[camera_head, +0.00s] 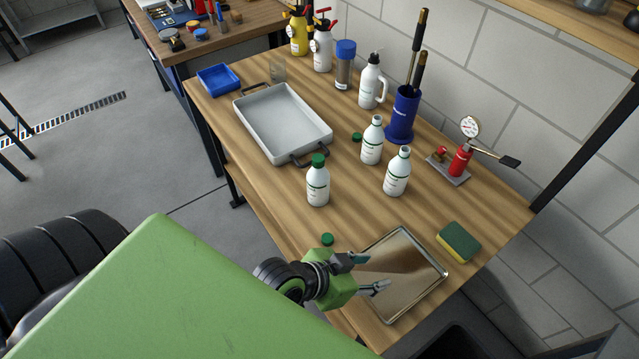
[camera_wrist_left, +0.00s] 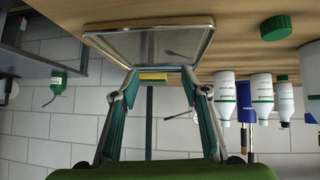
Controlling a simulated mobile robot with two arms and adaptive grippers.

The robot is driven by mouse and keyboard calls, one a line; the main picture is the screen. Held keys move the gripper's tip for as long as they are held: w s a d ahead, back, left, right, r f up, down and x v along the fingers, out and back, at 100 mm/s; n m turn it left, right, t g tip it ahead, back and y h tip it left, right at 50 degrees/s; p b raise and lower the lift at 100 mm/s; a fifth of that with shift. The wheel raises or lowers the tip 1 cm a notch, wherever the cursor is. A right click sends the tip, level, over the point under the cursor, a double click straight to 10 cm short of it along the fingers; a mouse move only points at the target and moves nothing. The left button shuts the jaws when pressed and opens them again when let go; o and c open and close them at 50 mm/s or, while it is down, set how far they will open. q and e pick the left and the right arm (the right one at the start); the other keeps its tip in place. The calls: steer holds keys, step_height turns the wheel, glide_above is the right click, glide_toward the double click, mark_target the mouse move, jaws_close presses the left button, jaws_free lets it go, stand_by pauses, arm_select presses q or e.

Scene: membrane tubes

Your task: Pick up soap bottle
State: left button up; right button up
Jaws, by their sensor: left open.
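A small bottle with green on it (camera_wrist_left: 58,82) shows upside down at the left of the wrist view, well away from my left gripper; it looks like a soap bottle, and I cannot make it out in the head view. My left gripper (camera_head: 370,274) is open and empty over the near-left side of the metal tray (camera_head: 415,270). In the left wrist view the open fingers (camera_wrist_left: 160,86) point toward the tray (camera_wrist_left: 108,43). White bottles with green bands stand on the table: one with a green cap (camera_head: 318,182), two uncapped (camera_head: 372,142) (camera_head: 397,174). My right gripper is not in view.
A yellow-green sponge (camera_head: 459,242) lies right of the tray. A loose green cap (camera_head: 327,239) lies near the front edge. A grey basin (camera_head: 285,125), blue holder (camera_head: 403,115) and red gauge device (camera_head: 459,160) stand farther back. A dark sink (camera_head: 465,343) is at the bottom.

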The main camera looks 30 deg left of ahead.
arm_select(q)
steer(key=w+d+r+t+h, duration=0.2)
steer(key=w+d+r+t, duration=0.4)
steer(key=r, duration=0.3)
steer(key=w+a+r+n+t+y, duration=0.4)
steer(key=a+r+t+y, duration=0.1)
steer(key=a+r, duration=0.1)
steer(key=n+g+y, duration=0.6)
steer(key=n+y, duration=0.3)
steer(key=y, duration=0.5)
glide_toward(319, 159)
steer(key=p+x, duration=0.3)
steer(key=x, duration=0.7)
steer(key=shift+p, duration=0.4)
steer(key=shift+w+a, duration=0.2)
steer(key=shift+a, duration=0.05)
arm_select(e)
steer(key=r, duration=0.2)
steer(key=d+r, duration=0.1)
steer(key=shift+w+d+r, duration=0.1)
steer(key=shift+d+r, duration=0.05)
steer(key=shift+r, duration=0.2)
